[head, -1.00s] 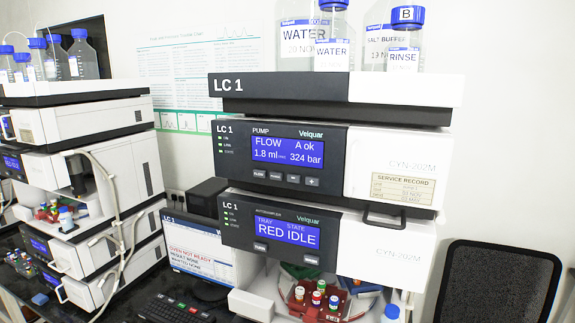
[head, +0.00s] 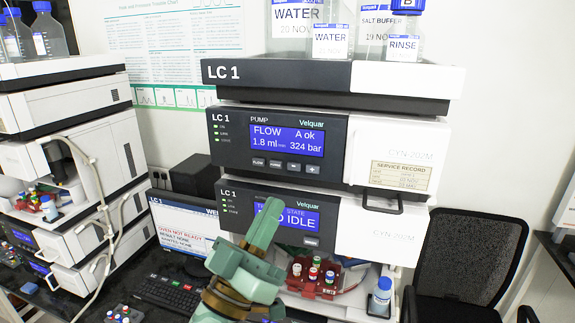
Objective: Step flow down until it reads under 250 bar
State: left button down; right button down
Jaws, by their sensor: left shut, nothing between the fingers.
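The pump module (head: 230,140) of LC 1 has a blue display (head: 287,140) that reads FLOW 1.8 ml/min, A ok, 324 bar. Below the display is a row of buttons: FLOW (head: 258,162), one beside it (head: 275,163), minus (head: 293,167) and plus (head: 312,169). My left gripper (head: 268,208) is shut and empty, its fingers pointing up. It is in front of the autosampler module below the pump and hides part of that display (head: 300,222). It is below the pump buttons and apart from them. My right gripper is not in view.
Solvent bottles (head: 333,35) stand on top of the stack. A red vial rack (head: 314,278) sits below the autosampler. A monitor (head: 180,232) and keyboard (head: 170,295) are to the left, with another instrument stack (head: 60,110) beyond. A black chair (head: 470,250) stands at right.

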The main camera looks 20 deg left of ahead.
aim_at(294, 167)
pick_arm(q)
jog(key=shift+s+r+n+h, duration=0.3)
jog(key=shift+s+r+n, duration=0.2)
jog(key=shift+r, duration=0.15)
jog(key=shift+w, duration=0.15)
jog(key=w+b, duration=0.1)
jog(key=w, duration=0.7)
jog(key=shift+w+d, duration=0.15)
jog(key=shift+w, duration=0.2)
dwell(1.6)
